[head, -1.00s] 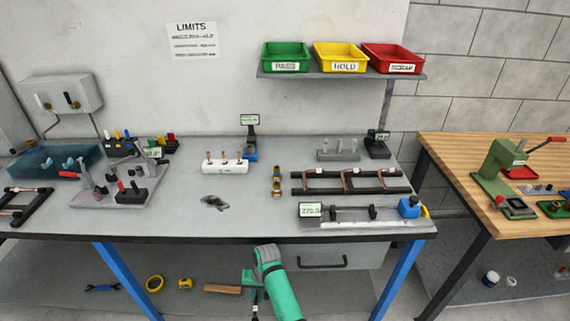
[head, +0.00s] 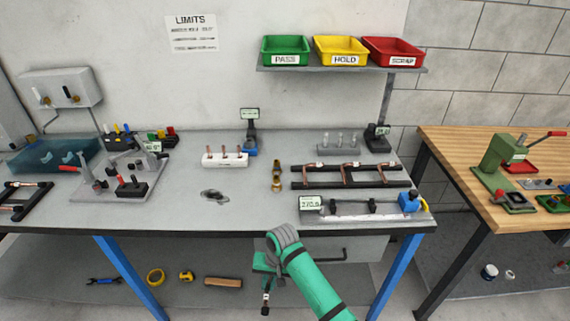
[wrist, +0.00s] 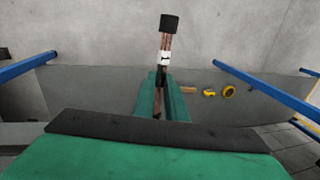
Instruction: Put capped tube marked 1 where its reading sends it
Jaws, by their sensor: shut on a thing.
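My gripper (head: 268,278) hangs in front of the bench's front edge, below the worktop. In the wrist view, its green fingers (wrist: 160,82) are shut on a copper tube (wrist: 164,44). The tube has a black cap (wrist: 170,22) at its far end and a white label (wrist: 165,57) with a dark mark too small to read surely. In the head view the tube (head: 267,292) points downward below the gripper. A green PASS bin (head: 285,59), a yellow HOLD bin (head: 344,59) and a red SCRAP bin (head: 401,60) stand on the wall shelf. A LIMITS sheet (head: 192,34) hangs left of them.
A length gauge with a display (head: 312,203) lies along the bench's front right. Behind it, copper tubes rest on black rails (head: 350,184). A white holder (head: 224,161) bears several copper pieces. Brass fittings (head: 276,178) stand mid-bench. A clamp fixture (head: 110,185) is at left.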

